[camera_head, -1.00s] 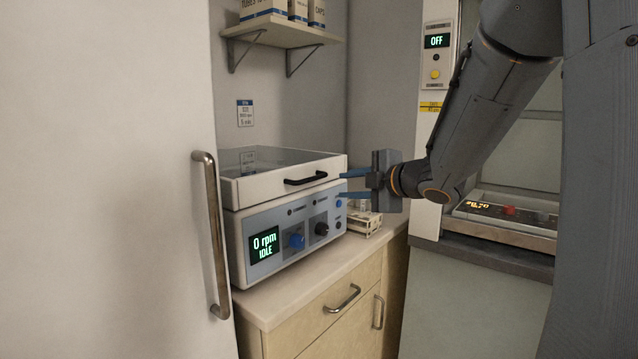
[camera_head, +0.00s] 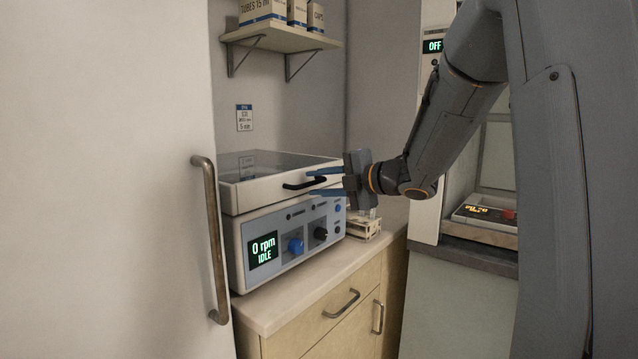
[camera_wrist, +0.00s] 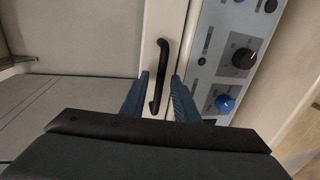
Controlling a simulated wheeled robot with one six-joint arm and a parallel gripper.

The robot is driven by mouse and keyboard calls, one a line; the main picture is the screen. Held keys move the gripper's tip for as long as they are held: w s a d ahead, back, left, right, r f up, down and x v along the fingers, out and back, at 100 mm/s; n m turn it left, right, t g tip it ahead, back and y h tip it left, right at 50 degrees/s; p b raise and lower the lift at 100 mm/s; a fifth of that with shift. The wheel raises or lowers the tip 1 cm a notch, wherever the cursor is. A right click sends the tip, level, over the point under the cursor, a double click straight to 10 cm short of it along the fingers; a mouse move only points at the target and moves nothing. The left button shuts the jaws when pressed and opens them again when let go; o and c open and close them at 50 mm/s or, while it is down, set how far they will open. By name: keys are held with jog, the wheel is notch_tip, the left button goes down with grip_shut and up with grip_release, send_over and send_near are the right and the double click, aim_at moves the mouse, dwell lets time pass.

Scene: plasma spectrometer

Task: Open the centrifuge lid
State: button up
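The centrifuge (camera_head: 285,240) stands on the counter with its lid (camera_head: 265,193) down. The lid is a white frame with a clear top and a black bar handle (camera_head: 304,184) on its front. The display reads 0 rpm, IDLE. My gripper (camera_head: 313,182) is at the handle's right end, its blue fingers pointing left. In the wrist view the handle (camera_wrist: 159,75) lies between the two fingertips of my gripper (camera_wrist: 160,80), with gaps beside it. The gripper is open. The front panel with a blue knob (camera_wrist: 224,104) and a black knob is beyond one finger.
A tall metal door handle (camera_head: 212,240) is at the left. A shelf (camera_head: 280,40) with boxes hangs above the centrifuge. A small tube rack (camera_head: 362,226) stands right of it. Drawer handles (camera_head: 341,303) are below the counter.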

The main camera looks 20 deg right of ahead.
jog(key=shift+c, duration=0.3)
grip_shut()
jog(key=shift+r, duration=0.1)
